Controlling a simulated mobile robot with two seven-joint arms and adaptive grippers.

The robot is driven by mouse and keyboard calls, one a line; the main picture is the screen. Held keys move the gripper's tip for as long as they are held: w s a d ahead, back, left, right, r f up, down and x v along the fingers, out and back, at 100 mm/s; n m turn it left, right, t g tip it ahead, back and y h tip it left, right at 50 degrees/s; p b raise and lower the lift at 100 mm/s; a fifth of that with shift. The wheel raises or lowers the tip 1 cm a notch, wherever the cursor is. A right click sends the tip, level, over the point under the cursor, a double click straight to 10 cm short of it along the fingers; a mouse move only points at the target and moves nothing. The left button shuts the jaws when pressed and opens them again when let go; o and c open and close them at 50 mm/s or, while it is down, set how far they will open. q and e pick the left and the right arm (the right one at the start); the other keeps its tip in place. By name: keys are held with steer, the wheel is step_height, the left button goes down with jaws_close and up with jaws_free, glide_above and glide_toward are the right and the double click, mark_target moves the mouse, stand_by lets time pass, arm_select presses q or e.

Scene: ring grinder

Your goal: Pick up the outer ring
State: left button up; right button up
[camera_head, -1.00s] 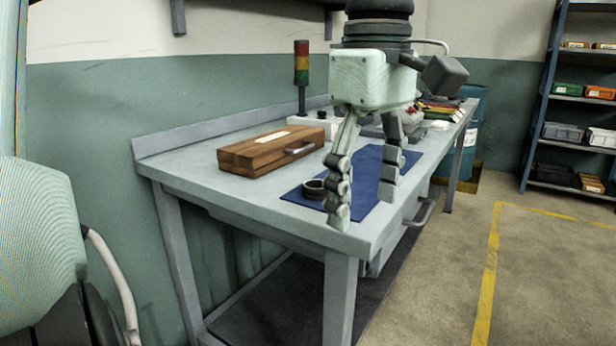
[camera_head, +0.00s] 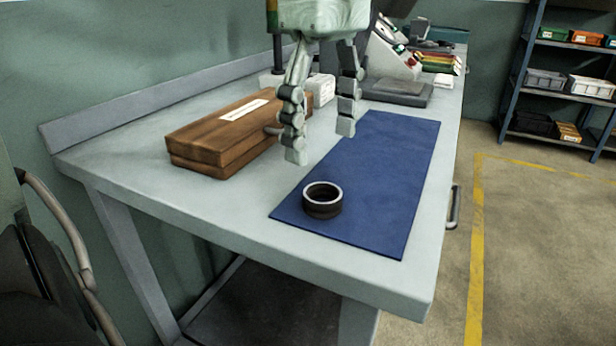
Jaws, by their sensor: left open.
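The outer ring (camera_head: 322,209), a short dark ring with a pale rim, lies flat on the blue mat (camera_head: 385,170) near the mat's front left corner. My left gripper (camera_head: 321,144) hangs from the top of the view, fingers pointing down. Its two fingers are apart with nothing between them. In the picture it is above and behind the ring, not touching it, over the strip between the wooden box and the mat. My right gripper is not in view.
A wooden box (camera_head: 222,138) with a white label sits on the grey workbench (camera_head: 180,198) left of the mat. A dark grey device (camera_head: 398,91) and coloured items (camera_head: 440,63) stand farther back. The mat around the ring is clear. A shelf rack (camera_head: 525,75) stands at the right.

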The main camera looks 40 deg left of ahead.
mark_target(322, 183)
arm_select(q)
steer(key=f, duration=0.7)
steer(key=shift+w+a+f, duration=0.2)
steer(key=shift+w+f, duration=0.1)
steer(key=shift+f, duration=0.1)
steer(key=shift+c, duration=0.5)
steer(key=c, duration=1.2)
